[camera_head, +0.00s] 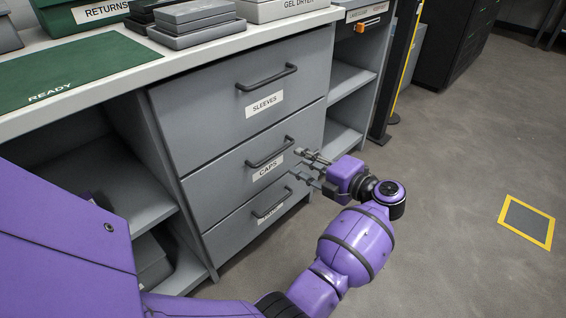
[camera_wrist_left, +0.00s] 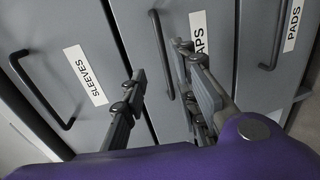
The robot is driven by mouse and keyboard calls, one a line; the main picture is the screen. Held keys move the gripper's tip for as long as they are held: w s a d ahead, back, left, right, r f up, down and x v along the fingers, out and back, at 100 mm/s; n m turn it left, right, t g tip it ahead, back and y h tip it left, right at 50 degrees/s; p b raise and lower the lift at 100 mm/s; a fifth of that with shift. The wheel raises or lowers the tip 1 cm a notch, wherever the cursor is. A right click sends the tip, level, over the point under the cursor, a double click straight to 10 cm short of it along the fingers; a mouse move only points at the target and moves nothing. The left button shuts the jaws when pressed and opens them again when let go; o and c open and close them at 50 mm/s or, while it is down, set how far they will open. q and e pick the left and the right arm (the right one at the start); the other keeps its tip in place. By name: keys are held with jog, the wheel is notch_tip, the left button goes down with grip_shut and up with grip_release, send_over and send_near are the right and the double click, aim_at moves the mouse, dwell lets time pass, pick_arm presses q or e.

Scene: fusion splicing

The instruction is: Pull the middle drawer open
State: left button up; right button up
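The middle drawer (camera_head: 225,182), labelled CAPS, is flush with the cabinet front. Its dark bar handle (camera_head: 270,153) is horizontal, and in the left wrist view this handle (camera_wrist_left: 161,55) shows between my finger pairs. My left gripper (camera_head: 301,165) is open, with its fingers pointing at the cabinet just right of the CAPS label. In the left wrist view the gripper (camera_wrist_left: 160,65) has its fingers spread apart with nothing held. I cannot tell whether the fingertips reach past the handle; they do not appear closed on it. My right gripper is not in view.
The SLEEVES drawer (camera_head: 240,98) above and the lower drawer (camera_head: 250,222), labelled PADS in the wrist view, are shut. Open shelves flank the drawers. A worktop (camera_head: 165,62) with boxes and a green mat (camera_head: 70,75) is above.

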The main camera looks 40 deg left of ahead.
pick_arm(q)
jog(key=a+f+b, duration=0.1)
jog(key=a+b, duration=0.1)
jog(key=a, duration=0.5)
jog(key=shift+w+a+f, duration=0.15)
jog(key=shift+w+f, duration=0.25)
jog(key=shift+w, duration=0.05)
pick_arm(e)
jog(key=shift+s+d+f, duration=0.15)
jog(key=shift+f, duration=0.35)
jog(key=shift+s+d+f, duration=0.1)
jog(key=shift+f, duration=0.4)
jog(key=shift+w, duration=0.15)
pick_arm(q)
grip_shut()
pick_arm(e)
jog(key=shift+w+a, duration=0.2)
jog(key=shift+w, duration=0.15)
